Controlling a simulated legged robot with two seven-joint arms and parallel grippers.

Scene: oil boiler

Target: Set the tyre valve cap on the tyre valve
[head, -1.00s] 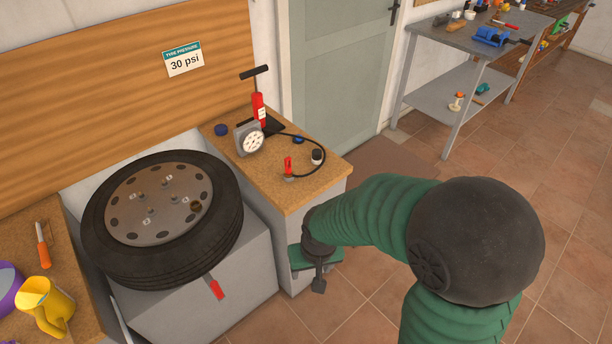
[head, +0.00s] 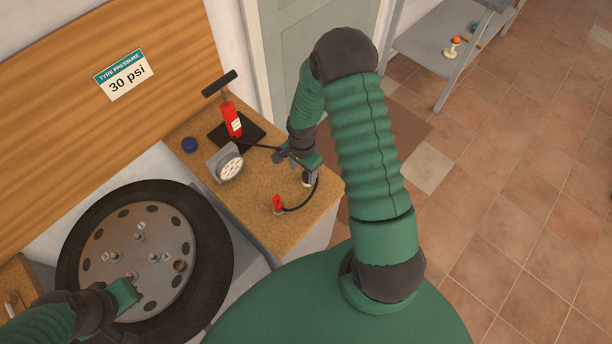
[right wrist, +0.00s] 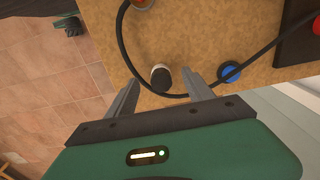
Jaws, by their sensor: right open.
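A small dark cylinder with a pale side (right wrist: 160,77) stands on the cork-topped bench, and a blue round piece (right wrist: 229,72) lies to its right in the right wrist view. I cannot tell for sure which is the valve cap. My right gripper (right wrist: 165,83) is open above the bench, its fingers either side of the dark cylinder, holding nothing.
A black hose curves around the dark cylinder, from a red fitting (head: 277,204). A gauge (head: 230,167), a red pump (head: 232,121) and a blue ball-like thing (head: 190,145) stand on the bench (head: 254,213). A pressure sign (head: 124,76) hangs behind.

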